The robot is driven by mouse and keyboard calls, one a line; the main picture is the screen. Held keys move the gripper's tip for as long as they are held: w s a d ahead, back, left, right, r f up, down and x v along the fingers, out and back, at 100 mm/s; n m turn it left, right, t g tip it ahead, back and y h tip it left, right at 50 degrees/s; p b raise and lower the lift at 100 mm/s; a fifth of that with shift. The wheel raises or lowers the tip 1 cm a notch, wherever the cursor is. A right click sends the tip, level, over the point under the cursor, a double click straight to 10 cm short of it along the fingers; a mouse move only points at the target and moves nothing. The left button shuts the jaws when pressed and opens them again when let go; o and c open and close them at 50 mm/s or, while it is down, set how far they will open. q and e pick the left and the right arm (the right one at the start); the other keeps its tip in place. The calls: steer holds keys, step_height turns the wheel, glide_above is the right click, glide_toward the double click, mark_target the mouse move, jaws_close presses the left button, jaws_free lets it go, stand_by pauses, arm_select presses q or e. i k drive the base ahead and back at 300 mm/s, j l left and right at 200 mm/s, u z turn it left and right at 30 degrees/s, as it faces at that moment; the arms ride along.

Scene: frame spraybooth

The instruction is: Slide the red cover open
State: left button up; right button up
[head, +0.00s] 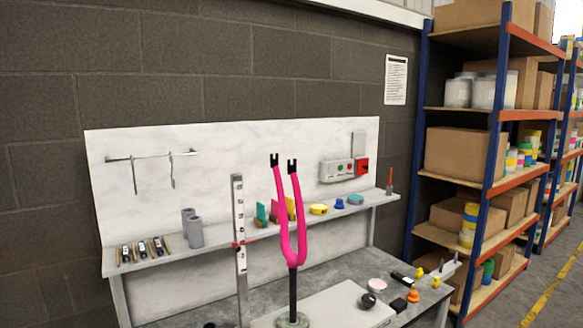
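A small red block (362,167), which looks like the red cover, sits at the right end of a light grey control box (337,170) on the white back panel. The box carries a green and a red button, and a grey plate is fixed above the red block. The block is small here, and I cannot tell whether it is slid open or closed. Neither of my grippers is in view.
A pink bicycle fork (301,230) stands upright on the bench, left of the control box. A tall ruler-like post (239,240) stands left of it. The narrow shelf (220,240) holds several small items. Loaded racking (487,200) stands to the right.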

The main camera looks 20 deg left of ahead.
mark_target(363, 165)
steer(key=i+u, duration=0.1)
steer(key=u, duration=0.65)
steer(key=i+l+u, duration=0.5)
steer(key=l, duration=0.25)
steer(key=i+l+u, duration=0.3)
steer(key=l, duration=0.15)
steer(key=k, duration=0.1)
